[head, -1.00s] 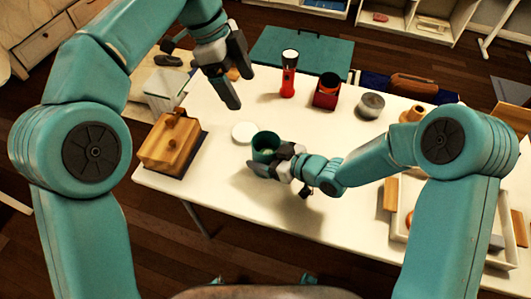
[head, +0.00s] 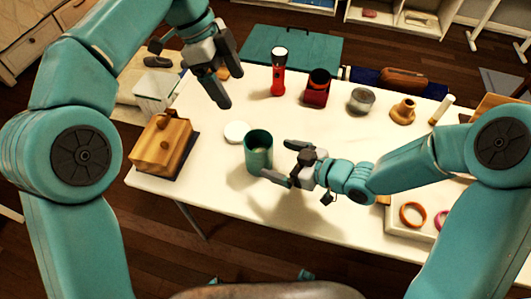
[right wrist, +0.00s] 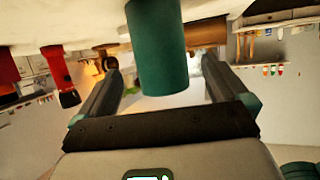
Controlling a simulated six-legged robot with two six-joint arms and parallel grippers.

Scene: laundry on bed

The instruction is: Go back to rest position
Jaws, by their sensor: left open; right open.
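My left gripper (head: 218,88) is open and empty, raised over the left part of the white table (head: 330,125). My right gripper (head: 283,162) is open, low over the table, just right of a teal canister (head: 258,155). In the right wrist view the canister (right wrist: 157,50) appears upside down, beyond and between the two open fingers, with nothing gripped. A white round lid (head: 237,132) lies flat behind and left of the canister.
A wooden box (head: 162,145) sits at the table's left end. A red flashlight (head: 278,72), a red container (head: 318,88), a round tin (head: 361,100) and an orange-brown piece (head: 403,111) stand along the back. A white tray (head: 393,222) with rings is at right.

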